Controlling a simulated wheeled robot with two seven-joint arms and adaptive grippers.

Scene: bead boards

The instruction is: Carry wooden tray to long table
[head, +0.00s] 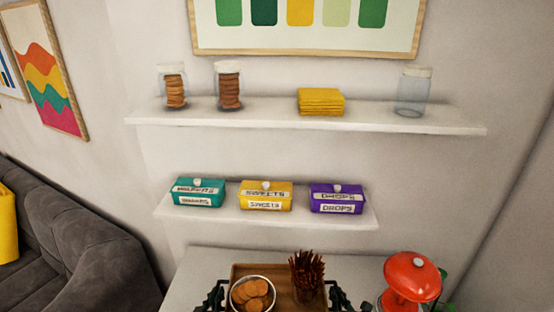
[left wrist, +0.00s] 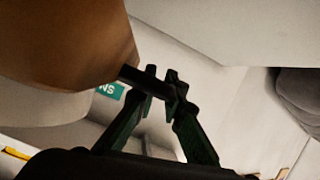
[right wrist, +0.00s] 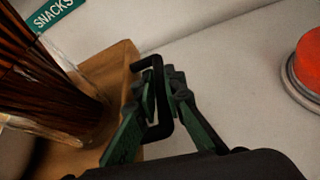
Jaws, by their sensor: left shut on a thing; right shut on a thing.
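The wooden tray (head: 242,269) is at the bottom middle of the head view, over a pale tabletop (head: 200,268). It carries a white bowl of round cookies (head: 253,294) on the left and a clear jar of thin brown sticks (head: 307,272) on the right. My left gripper (head: 216,294) is shut on the tray's left black handle (left wrist: 145,80). My right gripper (head: 338,296) is shut on the right black handle (right wrist: 158,95). The tray's near edge is cut off. I cannot tell whether the tray touches the tabletop.
A red-topped appliance (head: 410,275) stands to the right of the tray. Behind, the lower shelf (head: 225,217) holds teal, yellow and purple boxes. The upper shelf (head: 400,121) holds jars and a yellow stack. A grey sofa (head: 85,255) is at left.

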